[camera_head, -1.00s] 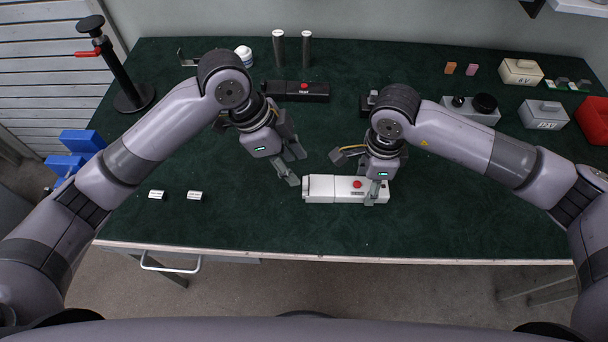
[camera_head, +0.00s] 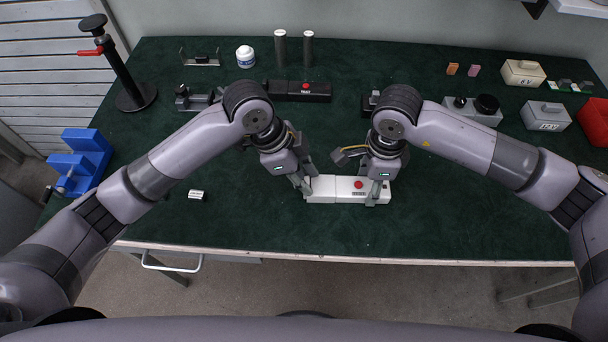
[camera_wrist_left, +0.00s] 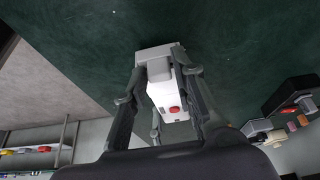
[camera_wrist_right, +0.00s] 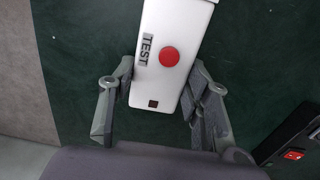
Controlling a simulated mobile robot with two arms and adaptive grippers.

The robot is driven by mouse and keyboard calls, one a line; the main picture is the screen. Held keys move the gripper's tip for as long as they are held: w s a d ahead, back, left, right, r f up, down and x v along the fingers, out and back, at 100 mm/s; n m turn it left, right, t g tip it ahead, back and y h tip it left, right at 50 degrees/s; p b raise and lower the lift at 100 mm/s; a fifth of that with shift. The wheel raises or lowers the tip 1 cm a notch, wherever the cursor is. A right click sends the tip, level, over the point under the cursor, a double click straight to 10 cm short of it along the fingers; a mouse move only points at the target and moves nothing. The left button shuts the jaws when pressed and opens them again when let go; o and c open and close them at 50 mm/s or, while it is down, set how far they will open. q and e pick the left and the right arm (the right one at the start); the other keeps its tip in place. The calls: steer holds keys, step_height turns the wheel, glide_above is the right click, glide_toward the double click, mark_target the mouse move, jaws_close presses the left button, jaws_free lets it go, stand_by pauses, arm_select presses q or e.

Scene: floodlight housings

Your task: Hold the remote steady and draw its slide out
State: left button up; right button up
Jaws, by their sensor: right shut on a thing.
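The white remote (camera_head: 345,196) with a red button lies on the green mat, its long side running left to right. In the right wrist view its TEST label, red button and dark square (camera_wrist_right: 153,103) show. My right gripper (camera_head: 372,194) is shut on the right part of the remote, one finger on each side. The slide (camera_head: 320,189) is the remote's left end. My left gripper (camera_head: 304,186) is at this end, its fingers apart on either side of it. In the left wrist view the slide's wider end (camera_wrist_left: 157,52) shows between the fingers; contact is unclear.
A black remote (camera_head: 312,92) with a red button lies behind. A small white labelled block (camera_head: 197,195) lies to the left. Grey boxes (camera_head: 545,116) and a red bin (camera_head: 595,121) stand at the right. The mat in front of the remote is clear.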

arm_select(q)
jaws_close()
stand_by(0.4)
steer(key=a, duration=0.5)
steer(key=shift+o, duration=2.3)
jaws_free()
